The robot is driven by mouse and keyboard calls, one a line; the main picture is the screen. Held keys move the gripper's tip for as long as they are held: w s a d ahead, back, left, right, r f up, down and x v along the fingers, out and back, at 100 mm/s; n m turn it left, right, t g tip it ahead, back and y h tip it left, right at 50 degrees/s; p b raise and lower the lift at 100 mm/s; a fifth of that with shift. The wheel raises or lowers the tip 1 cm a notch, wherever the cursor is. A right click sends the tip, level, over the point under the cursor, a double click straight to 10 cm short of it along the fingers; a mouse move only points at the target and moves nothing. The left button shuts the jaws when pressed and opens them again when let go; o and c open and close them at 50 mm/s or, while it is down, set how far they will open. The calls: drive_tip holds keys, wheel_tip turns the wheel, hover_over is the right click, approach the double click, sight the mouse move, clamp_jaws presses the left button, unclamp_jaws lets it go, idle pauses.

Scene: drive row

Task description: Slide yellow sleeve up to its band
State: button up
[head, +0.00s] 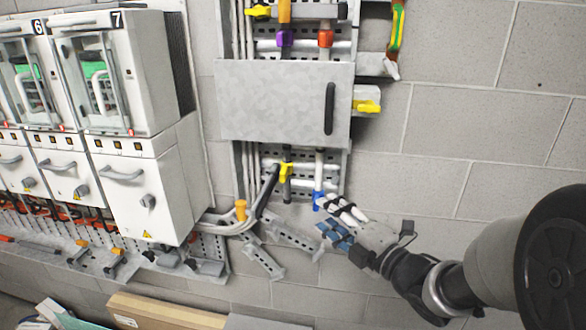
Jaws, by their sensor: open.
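A yellow sleeve (286,171) sits on the left upright rod, just below the grey panel. Dark rod shows under it. I cannot tell which mark is its band; a purple collar (285,38) is on the left rod above the panel, and the panel hides the stretch between. My gripper (334,220) is open and empty, its white and blue fingers pointing left. It is to the right of and lower than the yellow sleeve, apart from it. A blue collar (319,198) on the right upright rod (320,170) is close to the fingertips.
The grey panel (270,100) with a black handle covers the rods' middle. A yellow lever (367,106) juts out right of it. A thick black cable (268,190) bends beside the left rod. White drive cabinets (150,190) stand left. The block wall at right is bare.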

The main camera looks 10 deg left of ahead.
sight(285, 178)
drive_tip(key=x, duration=0.5)
drive_tip(key=p+x, duration=0.1)
drive_tip(key=x, duration=0.5)
drive_tip(key=r+x, duration=0.1)
drive_tip(key=x, duration=0.5)
drive_tip(key=shift+w+p, duration=0.2)
drive_tip(key=shift+p, duration=0.15)
clamp_jaws()
drive_tip(key=shift+r, duration=0.1)
